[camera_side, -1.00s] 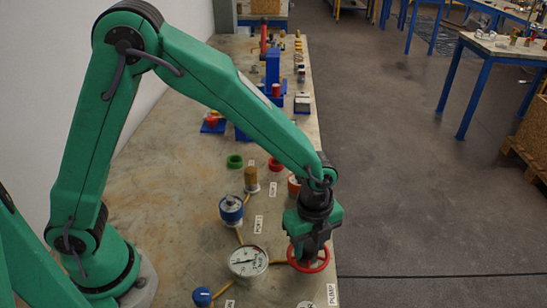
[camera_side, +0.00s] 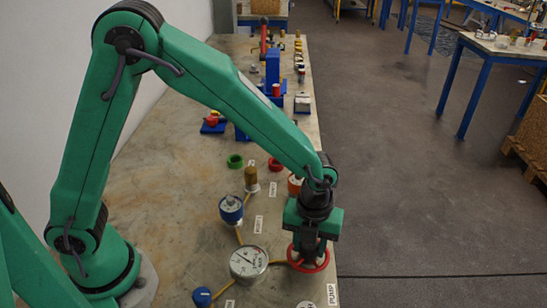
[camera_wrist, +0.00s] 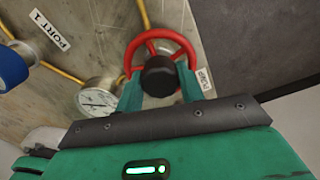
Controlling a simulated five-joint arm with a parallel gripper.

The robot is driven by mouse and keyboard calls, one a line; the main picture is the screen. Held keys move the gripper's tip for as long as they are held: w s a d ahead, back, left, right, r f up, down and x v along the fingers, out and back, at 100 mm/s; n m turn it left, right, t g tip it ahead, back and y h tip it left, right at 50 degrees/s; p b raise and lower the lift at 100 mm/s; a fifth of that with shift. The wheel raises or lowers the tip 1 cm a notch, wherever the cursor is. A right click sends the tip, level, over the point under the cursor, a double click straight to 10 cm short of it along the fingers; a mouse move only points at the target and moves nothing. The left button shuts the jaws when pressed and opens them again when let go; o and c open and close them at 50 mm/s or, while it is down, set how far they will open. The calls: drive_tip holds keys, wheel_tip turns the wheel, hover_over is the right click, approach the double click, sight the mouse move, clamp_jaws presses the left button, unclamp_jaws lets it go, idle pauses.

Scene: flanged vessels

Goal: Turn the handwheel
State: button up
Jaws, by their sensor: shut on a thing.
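The red handwheel (camera_side: 325,262) lies near the right edge of the bench, beside the PUMP label. In the wrist view, the handwheel (camera_wrist: 143,38) shows its red rim, spokes and a dark round hub. My gripper (camera_side: 308,254) points down onto the wheel. In the wrist view, the green fingers of my gripper (camera_wrist: 159,88) sit on either side of the hub, shut on the handwheel. The fingers and wrist hide the near part of the rim.
A round white-faced gauge (camera_side: 248,263) stands just left of the wheel, joined by yellow pipe. A blue-banded vessel (camera_side: 231,209), a blue knob (camera_side: 202,297) and an orange-red flanged part (camera_side: 295,184) stand nearby. Open floor lies right of the bench edge.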

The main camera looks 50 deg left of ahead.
idle(0.4)
drive_tip(key=o, duration=1)
drive_tip(key=shift+r, duration=0.1)
drive_tip(key=shift+r, duration=3.85)
